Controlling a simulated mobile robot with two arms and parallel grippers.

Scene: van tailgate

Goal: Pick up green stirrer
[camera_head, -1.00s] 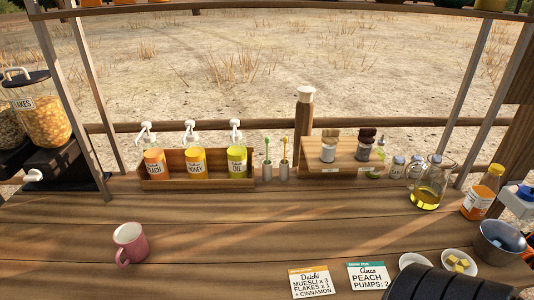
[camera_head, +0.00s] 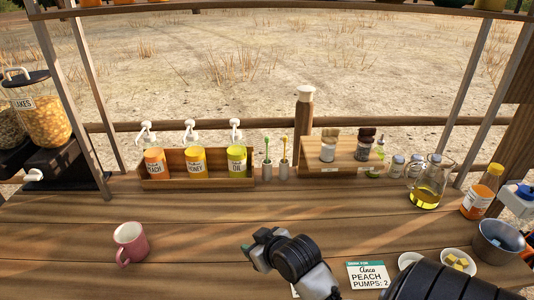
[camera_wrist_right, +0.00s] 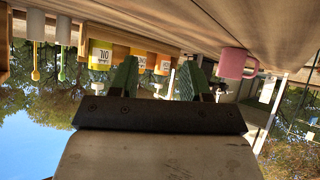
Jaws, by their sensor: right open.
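The green stirrer (camera_head: 267,143) stands upright in a small grey holder (camera_head: 267,171) at the back of the wooden counter. It shows upside down in the right wrist view (camera_wrist_right: 61,70), left of the fingers. A yellow stirrer (camera_head: 285,145) stands in its own holder just to the right. My right gripper (camera_head: 247,249) is low over the counter's front middle, well in front of the stirrer and apart from it. In the right wrist view its two green-tipped fingers (camera_wrist_right: 158,82) are spread with nothing between them. My left gripper is out of view.
A pink mug (camera_head: 130,243) stands left of my right gripper. A wooden rack of pump bottles (camera_head: 196,180) is left of the stirrers, and a wooden stand (camera_head: 342,155) is right. An order card (camera_head: 367,275) lies at the front. The counter before the stirrers is clear.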

